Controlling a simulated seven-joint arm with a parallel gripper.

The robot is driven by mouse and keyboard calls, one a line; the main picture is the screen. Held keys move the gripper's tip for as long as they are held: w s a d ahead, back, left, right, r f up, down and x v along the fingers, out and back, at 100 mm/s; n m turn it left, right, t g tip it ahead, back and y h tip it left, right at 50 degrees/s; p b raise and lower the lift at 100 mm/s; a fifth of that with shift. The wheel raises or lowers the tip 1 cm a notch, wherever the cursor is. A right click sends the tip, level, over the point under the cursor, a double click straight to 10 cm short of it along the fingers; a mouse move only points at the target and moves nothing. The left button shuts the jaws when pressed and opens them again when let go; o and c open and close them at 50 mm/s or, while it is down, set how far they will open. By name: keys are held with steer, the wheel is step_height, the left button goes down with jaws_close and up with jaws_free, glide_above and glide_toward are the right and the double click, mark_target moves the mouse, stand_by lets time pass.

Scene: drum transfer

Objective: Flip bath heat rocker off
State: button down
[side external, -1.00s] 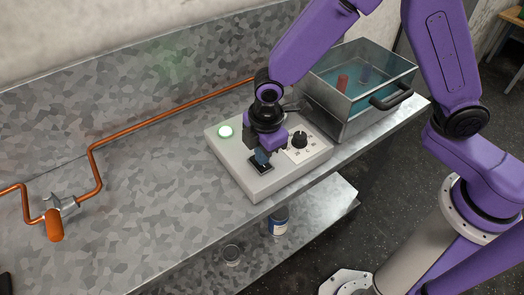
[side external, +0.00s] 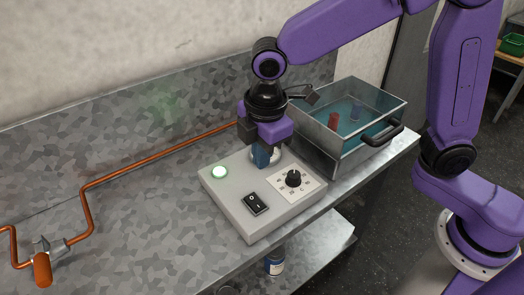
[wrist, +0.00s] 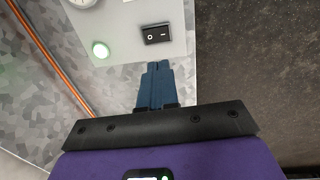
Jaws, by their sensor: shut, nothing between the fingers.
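The bath heat rocker (side external: 255,204) is a black switch with white marks on the sloped top of a grey control box (side external: 243,226). It also shows in the wrist view (wrist: 157,34), with its O and I marks in sight; I cannot tell for sure which side is pressed in. A round lamp (side external: 220,172) on the box glows pale green. My gripper (side external: 261,160) is shut and empty, its blue fingers pointing down above the back part of the box, apart from the rocker. In the wrist view its fingertips (wrist: 158,65) show just below the rocker.
A black knob (side external: 293,178) sits right of the rocker. A white round dial (wrist: 80,2) is partly cut off. A metal bath (side external: 350,125) with teal liquid stands right of the box. A copper pipe (side external: 150,160) runs along the left; the bench there is mostly clear.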

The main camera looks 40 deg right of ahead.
mark_target(253, 197)
steer(key=shift+r, duration=0.3)
steer(key=shift+w, duration=0.65)
steer(key=shift+f, duration=0.15)
steer(key=f, duration=0.4)
steer(key=w+f, duration=0.1)
steer(key=f, duration=0.4)
steer(key=w+f, duration=0.1)
steer(key=f, duration=0.3)
steer(key=shift+f, duration=0.3)
steer(key=shift+f, duration=0.25)
steer(key=shift+s, duration=0.1)
